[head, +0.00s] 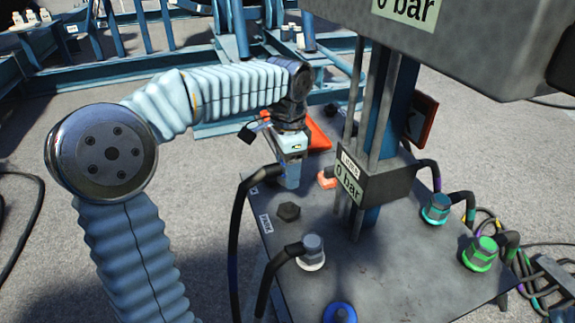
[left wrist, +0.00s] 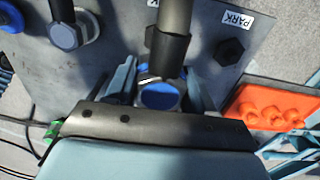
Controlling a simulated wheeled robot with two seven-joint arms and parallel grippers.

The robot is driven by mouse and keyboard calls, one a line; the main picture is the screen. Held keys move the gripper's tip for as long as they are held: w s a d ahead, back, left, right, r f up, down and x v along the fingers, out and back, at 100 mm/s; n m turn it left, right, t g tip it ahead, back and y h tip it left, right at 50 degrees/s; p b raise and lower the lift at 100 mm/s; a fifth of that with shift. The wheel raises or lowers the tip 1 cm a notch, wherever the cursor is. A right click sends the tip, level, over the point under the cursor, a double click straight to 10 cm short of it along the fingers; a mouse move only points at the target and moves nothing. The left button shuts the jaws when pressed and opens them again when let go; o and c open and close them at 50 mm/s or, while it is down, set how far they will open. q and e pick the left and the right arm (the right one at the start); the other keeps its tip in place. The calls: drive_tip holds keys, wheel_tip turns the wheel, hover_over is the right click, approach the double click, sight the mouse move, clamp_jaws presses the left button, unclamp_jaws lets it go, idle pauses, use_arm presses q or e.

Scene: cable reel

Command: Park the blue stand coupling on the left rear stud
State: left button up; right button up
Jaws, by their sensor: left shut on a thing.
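My left gripper (head: 291,165) is low over the far-left corner of the grey stand plate (head: 385,280), pointing down. In the left wrist view its light-blue fingers stand on both sides of a coupling with a blue face (left wrist: 160,96), and it is shut on it. A black hose runs from this coupling. My right gripper is out of view.
A grey coupling (head: 311,252) with a hose, a teal one (head: 436,208) and a green one (head: 480,253) stand on the plate. A gauge post (head: 375,130) rises right of my gripper. An orange tray (left wrist: 270,108) lies beyond the plate's edge.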

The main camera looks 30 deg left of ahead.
sight(288, 204)
use_arm(q)
drive_tip(key=shift+f, duration=0.3)
wheel_tip(288, 204, down, 8)
drive_tip(key=b, duration=0.4)
drive_tip(key=shift+r, duration=0.1)
idle(0.4)
drive_tip(key=shift+f, duration=0.5)
drive_tip(key=o, duration=1.2)
drive_tip(key=shift+o, duration=0.2)
wheel_tip(288, 204, up, 14)
drive_tip(key=shift+f+p, duration=0.1)
drive_tip(key=shift+p, duration=0.7)
